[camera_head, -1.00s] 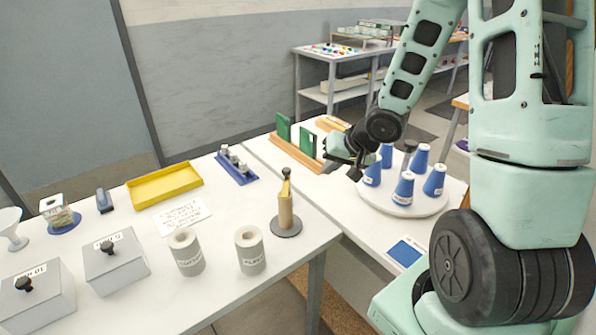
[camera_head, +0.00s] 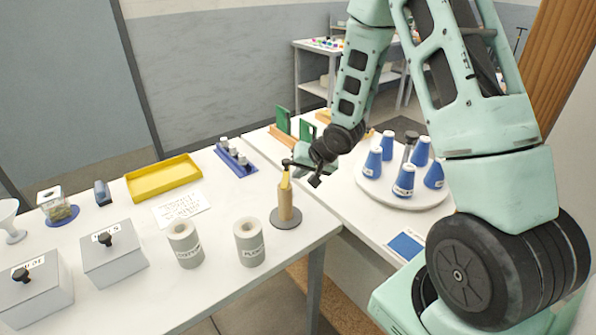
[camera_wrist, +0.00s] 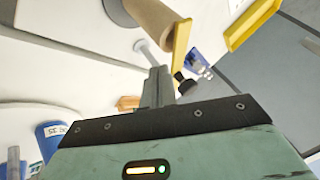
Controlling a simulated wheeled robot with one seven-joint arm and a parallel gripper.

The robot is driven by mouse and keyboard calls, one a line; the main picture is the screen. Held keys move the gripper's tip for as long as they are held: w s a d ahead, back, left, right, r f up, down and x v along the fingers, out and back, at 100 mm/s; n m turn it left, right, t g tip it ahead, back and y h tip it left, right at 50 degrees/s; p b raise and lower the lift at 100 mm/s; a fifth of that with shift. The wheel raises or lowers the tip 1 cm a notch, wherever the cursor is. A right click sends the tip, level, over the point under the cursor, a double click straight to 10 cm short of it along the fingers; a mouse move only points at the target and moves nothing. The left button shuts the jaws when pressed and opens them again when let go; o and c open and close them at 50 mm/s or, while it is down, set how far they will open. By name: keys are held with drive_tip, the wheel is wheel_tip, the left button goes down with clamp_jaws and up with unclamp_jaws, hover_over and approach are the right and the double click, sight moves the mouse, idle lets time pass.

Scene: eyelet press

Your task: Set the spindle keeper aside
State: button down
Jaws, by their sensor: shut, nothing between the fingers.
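The spindle keeper looks like the yellow piece (camera_head: 285,181) at the top of a tan roll (camera_head: 286,206), upright on a round grey base (camera_head: 286,222) near the table's right corner. In the wrist view the yellow keeper (camera_wrist: 180,46) lies against the tan roll (camera_wrist: 152,16), with a black knob (camera_wrist: 186,83) at its near end. My gripper (camera_head: 296,164) is beside the keeper's top in the head view. In the wrist view its fingers (camera_wrist: 158,82) are together and empty, just left of the knob. Whether they touch it I cannot tell.
Two labelled grey rolls (camera_head: 249,243) stand to the front left. A white turntable (camera_head: 405,198) with several blue cones is to the right. The white card (camera_head: 181,209) lies flat; some tabletop around it is bare.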

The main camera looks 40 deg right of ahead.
drive_tip(key=shift+w+a, duration=0.2)
drive_tip(key=shift+a, duration=0.05)
drive_tip(key=shift+w+a, duration=0.2)
drive_tip(key=shift+a, duration=0.35)
drive_tip(key=shift+d, duration=0.1)
drive_tip(key=shift+s+d+r+p, duration=0.1)
drive_tip(key=shift+s+d+p, duration=0.15)
drive_tip(key=shift+d+p, duration=0.35)
